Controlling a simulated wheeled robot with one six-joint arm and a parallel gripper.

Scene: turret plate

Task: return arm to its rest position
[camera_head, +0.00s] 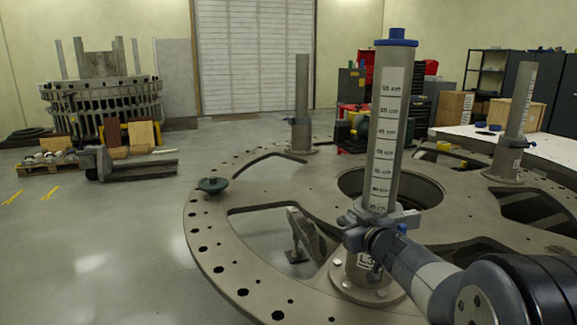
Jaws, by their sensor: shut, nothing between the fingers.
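My arm reaches in from the lower right. My gripper (374,238) is at the front post, close in front of its lower part. It is shut with nothing held. Its fingertips are hard to make out against the grey clamp-like collar (352,218) around the post. I cannot tell whether the gripper touches the collar or the post. The front post (383,130) is an upright grey tube with a blue cap and a white height scale. It stands on a round bolted foot (348,282) on the turret plate (215,235).
Two more upright posts stand on the plate, one at the back (302,85) and one at the right (519,105). A dark green knob-like part (213,185) sits on the plate's left rim. A white table (470,135) is behind right. Open floor (110,240) lies left.

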